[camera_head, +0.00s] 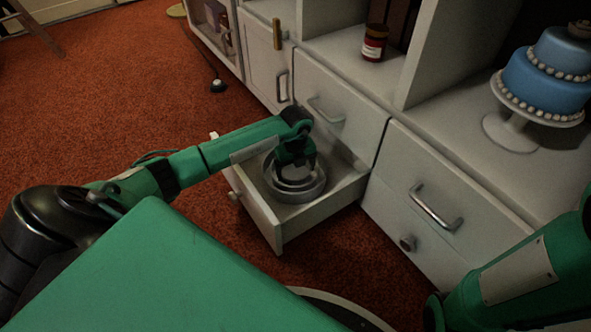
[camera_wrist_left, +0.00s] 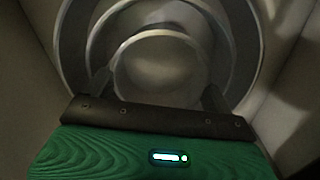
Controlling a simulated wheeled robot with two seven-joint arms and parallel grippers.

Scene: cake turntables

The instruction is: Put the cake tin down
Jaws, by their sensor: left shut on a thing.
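The grey round cake tin (camera_head: 299,194) is inside the open drawer (camera_head: 281,228). My left gripper (camera_head: 296,172) reaches down over it and is shut on it. In the left wrist view, the tin (camera_wrist_left: 160,72) shows between the two fingers of my left gripper (camera_wrist_left: 157,95), with wider grey rings around it. I cannot tell whether these rings are one stepped tin or several nested ones. Whether the tin touches the drawer floor is hidden. My right arm shows at the lower right, but its gripper is out of view.
The drawer walls stand close around the tin. A blue tiered cake (camera_head: 545,80) stands on a white cake stand (camera_head: 510,133) on the right of the counter. A red-brown jar (camera_head: 374,43) stands in an open shelf. The red carpet (camera_head: 110,100) at left is mostly clear.

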